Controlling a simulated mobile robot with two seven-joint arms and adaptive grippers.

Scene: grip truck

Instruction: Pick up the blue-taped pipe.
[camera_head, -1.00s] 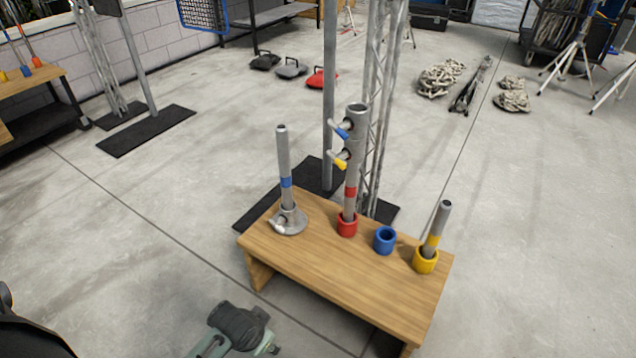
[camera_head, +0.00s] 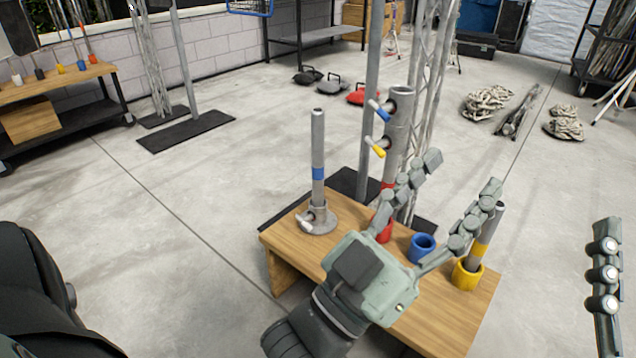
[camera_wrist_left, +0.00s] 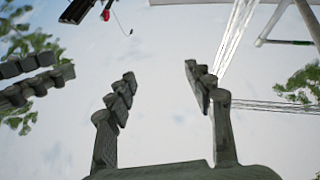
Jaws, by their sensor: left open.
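The blue-taped pipe (camera_head: 317,145) is a grey tube with a blue band. It stands upright in a round metal base (camera_head: 322,222) on the left end of the wooden bench (camera_head: 288,240). My left gripper (camera_head: 462,174) is open and empty, right of the pipe and apart from it.
A thicker pipe (camera_head: 396,125) with blue and yellow side pegs stands behind my left gripper. A blue cup (camera_head: 421,247), red cup (camera_head: 382,230) and yellow cup (camera_head: 468,275) sit on the bench. A yellow-taped pipe (camera_head: 485,240) leans in the yellow cup. Floor left of the bench is clear.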

